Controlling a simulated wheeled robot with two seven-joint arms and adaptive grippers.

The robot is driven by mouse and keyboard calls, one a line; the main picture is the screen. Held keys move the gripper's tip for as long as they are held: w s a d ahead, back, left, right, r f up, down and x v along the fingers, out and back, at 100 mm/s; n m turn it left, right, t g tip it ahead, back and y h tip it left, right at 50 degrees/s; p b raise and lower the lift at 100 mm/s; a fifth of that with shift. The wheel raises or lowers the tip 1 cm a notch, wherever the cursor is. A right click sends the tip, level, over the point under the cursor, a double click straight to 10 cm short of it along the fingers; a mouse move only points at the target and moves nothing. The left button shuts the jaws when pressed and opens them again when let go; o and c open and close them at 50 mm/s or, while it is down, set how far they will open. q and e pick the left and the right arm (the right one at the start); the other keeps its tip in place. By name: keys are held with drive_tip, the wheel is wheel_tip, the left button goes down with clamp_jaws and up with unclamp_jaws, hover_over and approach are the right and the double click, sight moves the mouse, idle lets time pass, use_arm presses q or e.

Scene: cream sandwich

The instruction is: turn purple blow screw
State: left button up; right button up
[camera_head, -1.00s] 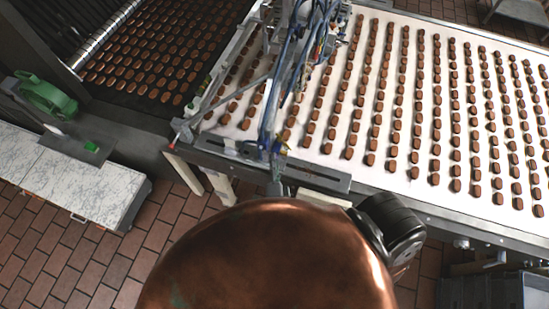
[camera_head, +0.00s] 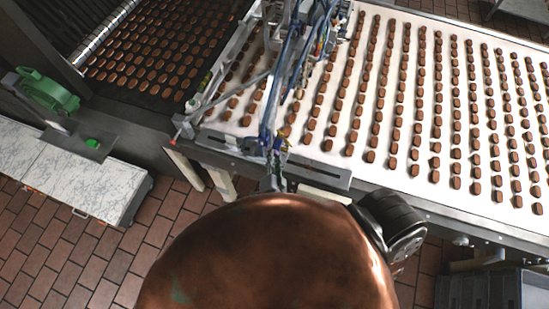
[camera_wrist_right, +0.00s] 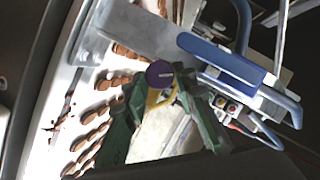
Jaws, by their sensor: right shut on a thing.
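The purple screw (camera_wrist_right: 160,73) shows in the right wrist view as a round dark purple knob, with a yellow part just below it. My right gripper (camera_wrist_right: 163,90) has green fingers on both sides of the knob and is shut on it. In the head view the purple screw is too small to tell among the cables and metal parts of the machine (camera_head: 290,70). My left gripper is not in view.
Brown sandwiches (camera_head: 436,135) lie in rows on a white conveyor (camera_head: 412,195). More lie on a dark belt (camera_head: 100,88) at upper left. A blue-handled metal part (camera_wrist_right: 220,58) is close beside the gripper. A marble-topped cabinet (camera_head: 75,180) stands at left.

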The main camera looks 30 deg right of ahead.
drive_tip(key=shift+a+f, duration=0.1)
drive_tip(key=o, duration=1.1)
drive_tip(key=shift+o, duration=0.3)
drive_tip(key=shift+s, duration=0.1)
drive_tip(key=v, duration=1.2)
